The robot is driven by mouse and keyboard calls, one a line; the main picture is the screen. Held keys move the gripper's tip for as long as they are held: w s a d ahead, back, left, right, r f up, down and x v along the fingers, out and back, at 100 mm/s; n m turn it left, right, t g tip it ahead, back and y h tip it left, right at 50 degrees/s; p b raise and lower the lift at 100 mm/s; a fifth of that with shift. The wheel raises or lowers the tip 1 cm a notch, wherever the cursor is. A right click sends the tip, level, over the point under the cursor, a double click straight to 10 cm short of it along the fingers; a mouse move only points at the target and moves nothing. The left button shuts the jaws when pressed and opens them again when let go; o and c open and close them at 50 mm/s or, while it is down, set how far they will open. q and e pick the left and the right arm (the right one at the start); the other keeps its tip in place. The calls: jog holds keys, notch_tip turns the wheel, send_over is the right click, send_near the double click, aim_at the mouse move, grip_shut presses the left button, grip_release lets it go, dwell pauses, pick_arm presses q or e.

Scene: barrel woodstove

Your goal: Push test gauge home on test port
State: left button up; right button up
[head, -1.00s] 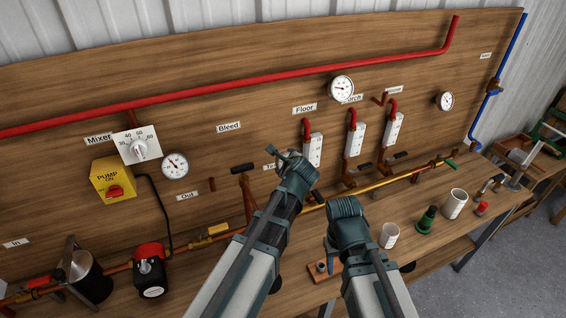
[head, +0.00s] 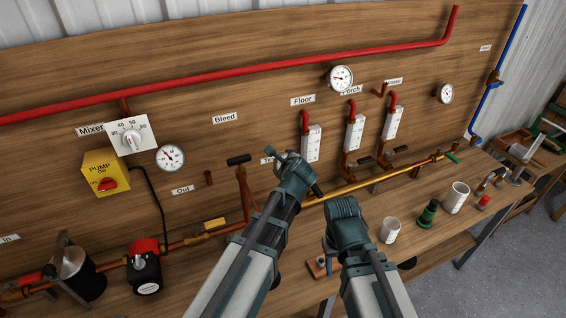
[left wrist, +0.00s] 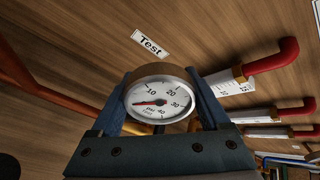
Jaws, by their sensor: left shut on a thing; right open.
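In the left wrist view the test gauge (left wrist: 160,101), a round white dial with a brass-coloured rim and a red needle, sits between the blue fingers of my left gripper (left wrist: 168,98). That gripper is shut on it, close to the board by the "Test" label (left wrist: 150,44). In the head view my left gripper (head: 290,160) partly covers this label (head: 267,160), and the gauge is hidden. The test port cannot be made out in either view. My right gripper (head: 333,242) is open, over the bench to the right.
The copper and brass pipe run (head: 355,187) passes behind my arms. White manifolds (head: 312,144) with red pipes stand right of the left gripper. A white cup (head: 390,230), a green-based fitting (head: 428,213) and a larger cup (head: 457,197) stand on the bench's right.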

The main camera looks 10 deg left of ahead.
pick_arm(q)
jog(key=shift+f+b, duration=0.75)
jog(key=shift+f, duration=0.2)
jog(key=shift+f+b, duration=1.75)
dwell(0.9)
jog(key=o, duration=1.4)
jog(key=p+v, duration=0.3)
jog(key=v, duration=0.3)
